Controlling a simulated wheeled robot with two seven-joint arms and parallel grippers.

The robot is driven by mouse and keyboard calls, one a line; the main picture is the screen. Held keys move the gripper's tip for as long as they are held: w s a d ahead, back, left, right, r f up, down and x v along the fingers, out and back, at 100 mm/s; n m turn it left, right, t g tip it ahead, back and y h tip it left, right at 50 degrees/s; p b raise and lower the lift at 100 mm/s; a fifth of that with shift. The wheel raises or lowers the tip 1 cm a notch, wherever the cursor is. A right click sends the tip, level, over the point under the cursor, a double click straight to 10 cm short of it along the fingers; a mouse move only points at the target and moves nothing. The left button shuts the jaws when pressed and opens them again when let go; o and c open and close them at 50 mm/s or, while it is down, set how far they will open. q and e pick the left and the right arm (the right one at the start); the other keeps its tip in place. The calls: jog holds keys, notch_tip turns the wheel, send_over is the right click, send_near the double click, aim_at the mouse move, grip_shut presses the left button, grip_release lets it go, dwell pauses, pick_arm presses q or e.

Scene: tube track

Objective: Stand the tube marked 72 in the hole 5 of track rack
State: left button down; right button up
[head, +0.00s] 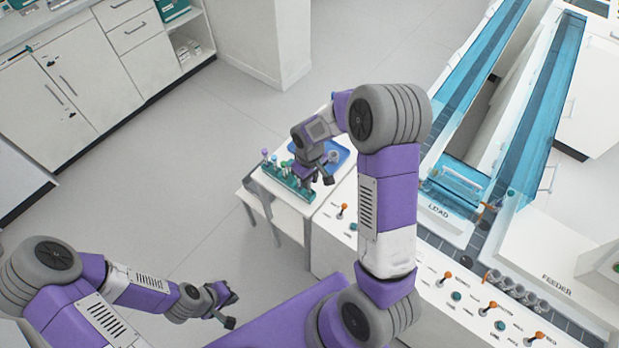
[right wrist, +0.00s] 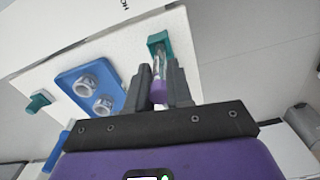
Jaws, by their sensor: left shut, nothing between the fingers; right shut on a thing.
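My right gripper (head: 316,181) is over the small white side table, at a teal rack (head: 283,179) holding several tubes with coloured caps. In the right wrist view its fingers (right wrist: 159,83) are shut on a tube with a purple cap (right wrist: 158,93). The tube's clear body points away towards a teal block (right wrist: 154,38); I cannot tell whether it is inside a hole. No number on the tube and no hole number is readable. My left gripper (head: 223,306) is shut and empty, over the floor at lower left, away from the rack.
A blue tray (head: 339,151) lies behind my right gripper; in the right wrist view it holds white round holders (right wrist: 84,85). Another teal piece (right wrist: 38,102) is at left. The white machine's LOAD panel (head: 436,212), knobs and blue-covered tracks stand to the right. Floor left of the table is clear.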

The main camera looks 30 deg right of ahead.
jog(key=shift+f, duration=0.2)
jog(key=shift+f+b, duration=0.4)
jog(key=shift+b, duration=0.1)
jog(key=o, duration=0.9)
notch_tip(320, 180, up, 8)
jog(key=shift+f+p, duration=0.2)
jog(key=shift+p, duration=0.45)
